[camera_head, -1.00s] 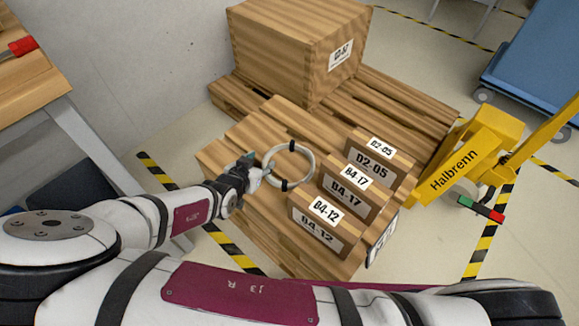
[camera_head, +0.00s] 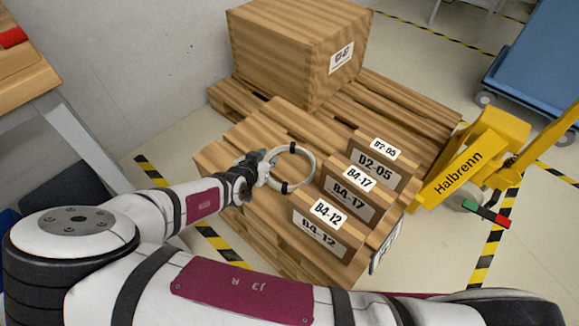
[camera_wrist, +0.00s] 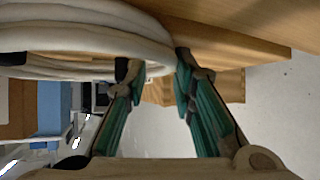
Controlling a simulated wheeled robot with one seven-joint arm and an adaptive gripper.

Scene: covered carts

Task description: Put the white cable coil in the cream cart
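The white cable coil (camera_head: 306,161), a ring with dark ties, lies on the wooden crate top, left of the labelled boxes. In the wrist view the coil (camera_wrist: 85,35) fills the upper left, very close. My gripper (camera_head: 265,167) is at the coil's left side. In the wrist view the teal fingers (camera_wrist: 158,68) converge, with the coil's edge between their tips; they look closed on it, though the far contact is partly hidden. No cream cart can be made out in these views.
A large wooden crate (camera_head: 275,55) is behind on a pallet. A yellow pallet jack (camera_head: 455,172) and a blue cart (camera_head: 535,65) are at right. A wooden table (camera_head: 25,75) is at left.

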